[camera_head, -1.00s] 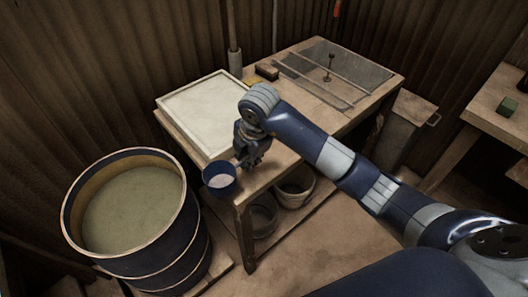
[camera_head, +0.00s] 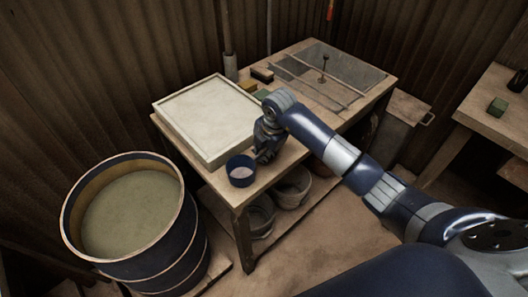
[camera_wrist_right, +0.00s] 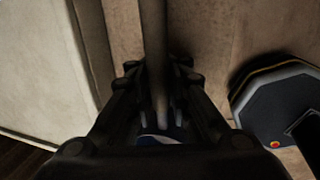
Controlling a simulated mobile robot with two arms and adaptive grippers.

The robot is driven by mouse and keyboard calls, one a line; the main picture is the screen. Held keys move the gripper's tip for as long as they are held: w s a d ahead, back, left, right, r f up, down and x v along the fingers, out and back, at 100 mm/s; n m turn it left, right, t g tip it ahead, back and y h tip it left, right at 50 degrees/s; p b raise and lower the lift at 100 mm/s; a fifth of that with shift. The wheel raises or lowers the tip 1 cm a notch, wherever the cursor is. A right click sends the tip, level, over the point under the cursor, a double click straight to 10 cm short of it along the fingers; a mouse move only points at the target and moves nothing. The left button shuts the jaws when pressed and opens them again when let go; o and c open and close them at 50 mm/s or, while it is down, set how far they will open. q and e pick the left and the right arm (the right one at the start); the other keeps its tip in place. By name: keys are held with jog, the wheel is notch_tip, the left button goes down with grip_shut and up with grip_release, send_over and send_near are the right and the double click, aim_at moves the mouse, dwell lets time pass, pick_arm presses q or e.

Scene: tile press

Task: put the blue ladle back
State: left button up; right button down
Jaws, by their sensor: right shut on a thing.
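The blue ladle (camera_head: 241,171) has a round dark blue cup with something pale inside. In the head view its cup is at the front corner of the wooden table, beside the white framed slab. I cannot tell whether the cup touches the tabletop. My right gripper (camera_head: 266,152) is just right of the cup and is shut on the ladle. In the right wrist view the ladle's handle (camera_wrist_right: 153,50) runs up between the fingers of my right gripper (camera_wrist_right: 160,115). A sliver of the cup shows below, and the rest is hidden. My left gripper is not in view.
The white framed slab (camera_head: 208,118) lies on the wooden table (camera_head: 285,165), close to the ladle. A large barrel (camera_head: 180,222) of murky liquid stands at left. Buckets (camera_head: 291,188) sit on the lower shelf. Small blocks and a sunken grey panel (camera_head: 330,68) are further back.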

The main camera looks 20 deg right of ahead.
jog(key=c, duration=1.5)
grip_release()
jog(key=shift+f, duration=0.1)
jog(key=v, duration=1.2)
